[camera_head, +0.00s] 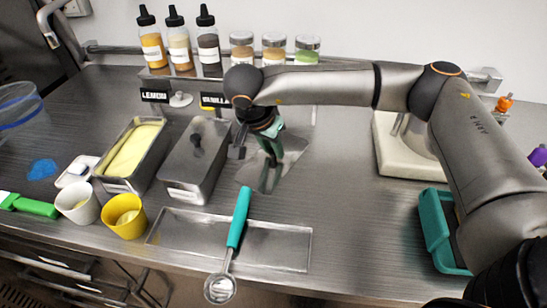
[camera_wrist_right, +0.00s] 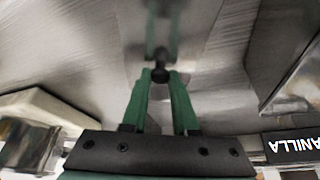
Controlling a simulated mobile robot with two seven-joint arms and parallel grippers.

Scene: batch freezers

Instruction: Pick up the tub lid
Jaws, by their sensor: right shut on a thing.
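The tub lid (camera_head: 291,152) is a flat, shiny metal plate with a small black knob. It is right of the tubs in the head view, and its surface (camera_wrist_right: 105,45) fills much of the wrist view. My right gripper (camera_head: 271,160) has its green fingers closed on the knob. The wrist view shows the right fingertips (camera_wrist_right: 160,77) meeting at the knob. I cannot tell whether the lid touches the counter. An open metal tub (camera_head: 122,186) holds pale yellow gelato. Beside it, another metal tub (camera_head: 188,186) is covered by a knobbed lid. My left gripper is out of view.
A teal-handled scoop (camera_head: 239,219) lies across a clear tray (camera_head: 290,261) in front. White (camera_head: 78,206) and yellow cups (camera_head: 124,216) stand at the left. Bottles (camera_head: 176,45) and jars (camera_head: 275,49) line the back. A teal container (camera_head: 433,232) is at the right.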

